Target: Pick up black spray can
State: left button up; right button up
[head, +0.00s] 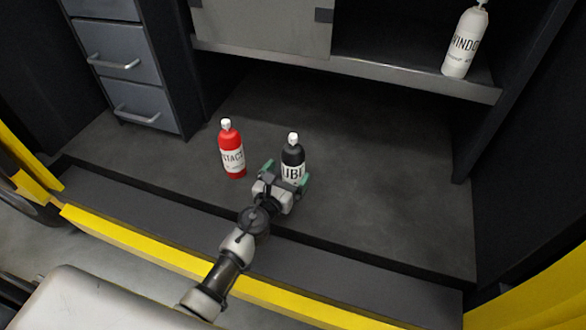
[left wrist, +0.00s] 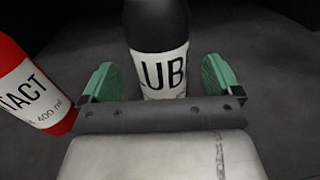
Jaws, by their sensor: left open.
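The black spray can (head: 292,156) with a white cap and a white label stands upright on the dark bay floor. It also shows in the left wrist view (left wrist: 157,28), with its top cut off by the frame. My left gripper (head: 286,175) is open. Its two green fingertips (left wrist: 158,80) are on either side of the can's lower label, with a visible gap at the right finger. The can's base is hidden behind the gripper. My right gripper is not in view.
A red can (head: 231,151) stands close to the left of the black can. A white spray bottle (head: 465,42) stands on the shelf (head: 400,76) at the upper right. Grey drawers (head: 118,62) are at the left. The floor to the right is clear.

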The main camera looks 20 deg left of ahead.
aim_at(288, 174)
pick_arm(q)
jog(key=shift+w+d+f, duration=0.15)
jog(key=shift+w, duration=0.75)
jog(key=shift+w+d+f, duration=0.1)
jog(key=shift+w+d, duration=0.05)
jog(key=shift+w, duration=0.7)
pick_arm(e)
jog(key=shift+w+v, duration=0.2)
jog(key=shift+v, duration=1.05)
pick_arm(q)
jog(key=c, duration=1.1)
jog(key=shift+r, duration=0.1)
jog(key=shift+c, duration=0.6)
jog(key=shift+r, duration=0.1)
